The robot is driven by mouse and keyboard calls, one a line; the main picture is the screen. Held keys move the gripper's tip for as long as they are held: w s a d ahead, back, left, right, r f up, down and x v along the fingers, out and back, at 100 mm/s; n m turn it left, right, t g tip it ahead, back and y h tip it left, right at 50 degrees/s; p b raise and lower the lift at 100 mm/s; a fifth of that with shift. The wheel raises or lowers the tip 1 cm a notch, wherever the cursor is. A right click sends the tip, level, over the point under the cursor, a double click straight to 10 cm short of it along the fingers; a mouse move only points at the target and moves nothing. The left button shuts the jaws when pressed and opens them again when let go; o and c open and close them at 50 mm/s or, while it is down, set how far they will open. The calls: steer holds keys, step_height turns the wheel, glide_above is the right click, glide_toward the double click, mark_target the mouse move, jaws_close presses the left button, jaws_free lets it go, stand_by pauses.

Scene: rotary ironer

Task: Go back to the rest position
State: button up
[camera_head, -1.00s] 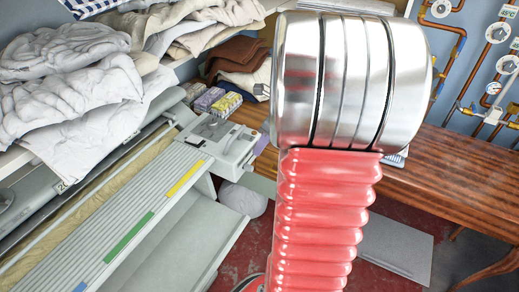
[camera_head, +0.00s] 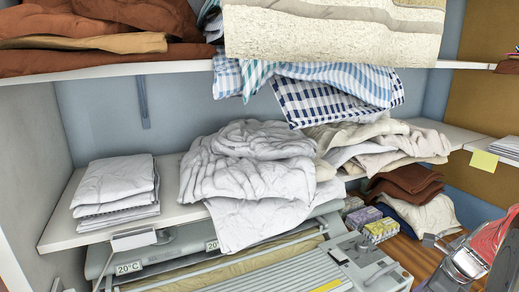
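Part of my arm, with a red sleeve and silver metal pieces, shows in the lower right corner of the head view. My gripper (camera_head: 460,262) seems to be the metal end there, small and partly cut off by the frame. I cannot make out whether its fingers are open or shut. I see nothing clearly held in it. The rotary ironer (camera_head: 372,262), pale grey with a padded roller, lies at the bottom centre, left of my arm.
Crumpled white laundry (camera_head: 250,175) hangs off the shelf (camera_head: 62,232) over the ironer. Folded white sheets (camera_head: 115,188) lie to its left. Beige cloths (camera_head: 400,140), brown textiles (camera_head: 408,182) and small boxes (camera_head: 380,230) are at right. An upper shelf (camera_head: 180,68) holds more textiles.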

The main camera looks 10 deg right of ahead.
steer(key=s+a+r+n, duration=0.3)
steer(key=a+n, duration=0.7)
steer(key=s+a+r+n+t, duration=0.1)
steer(key=a+r+n, duration=0.3)
steer(key=a+n, duration=0.6)
steer(key=s+a+r+n+h, duration=0.1)
steer(key=s+a+r+n, duration=0.2)
steer(key=a+n, duration=0.7)
steer(key=shift+s+a+r, duration=0.25)
steer(key=shift+s+a, duration=0.55)
steer(key=shift+a, duration=0.3)
steer(key=shift+d, duration=0.1)
